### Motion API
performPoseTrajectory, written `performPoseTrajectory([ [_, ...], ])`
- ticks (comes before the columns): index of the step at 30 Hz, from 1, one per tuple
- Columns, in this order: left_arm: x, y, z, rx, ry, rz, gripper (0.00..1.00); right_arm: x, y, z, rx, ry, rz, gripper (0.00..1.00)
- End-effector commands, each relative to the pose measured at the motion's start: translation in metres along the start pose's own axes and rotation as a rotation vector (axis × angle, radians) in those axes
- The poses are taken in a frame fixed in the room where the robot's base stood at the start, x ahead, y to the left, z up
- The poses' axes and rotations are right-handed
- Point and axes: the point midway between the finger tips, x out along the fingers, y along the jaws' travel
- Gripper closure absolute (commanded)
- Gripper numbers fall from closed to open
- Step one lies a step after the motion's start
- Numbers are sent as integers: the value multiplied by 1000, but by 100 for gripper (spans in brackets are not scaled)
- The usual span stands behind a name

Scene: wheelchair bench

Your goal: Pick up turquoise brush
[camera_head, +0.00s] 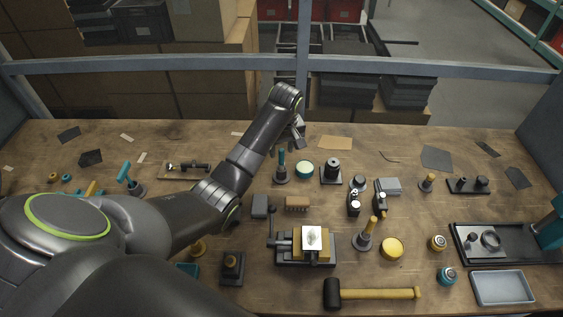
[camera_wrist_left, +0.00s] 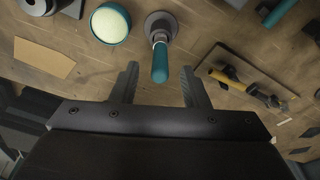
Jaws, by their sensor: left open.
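The turquoise brush (camera_head: 281,160) stands upright on the bench, its turquoise handle up and a round grey part at its foot. My left gripper (camera_head: 299,140) is just behind and above it, pointing down toward the bench. In the left wrist view the open fingers (camera_wrist_left: 159,82) point toward the brush (camera_wrist_left: 160,62). The handle's end lies between the fingertips in the picture, with a gap on both sides. I cannot tell its exact depth between them. My right gripper is not in view.
A turquoise tin with a cream top (camera_head: 305,169) and a dark cylindrical part (camera_head: 331,170) stand close right of the brush. A board with a tool (camera_head: 184,169) lies left. A vise (camera_head: 306,246) and mallet (camera_head: 372,293) are nearer me.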

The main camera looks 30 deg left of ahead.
Motion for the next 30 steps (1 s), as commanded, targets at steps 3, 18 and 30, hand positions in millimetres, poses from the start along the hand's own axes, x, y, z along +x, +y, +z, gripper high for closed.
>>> performPoseTrajectory([
  [3, 17, 0, 2, -1, -3, -3, 59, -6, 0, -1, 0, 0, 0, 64],
  [18, 33, 0, 2, 0, 0, 0, 70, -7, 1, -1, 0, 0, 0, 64],
  [30, 32, 0, 2, 0, 0, 0, 100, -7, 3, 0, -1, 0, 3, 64],
])
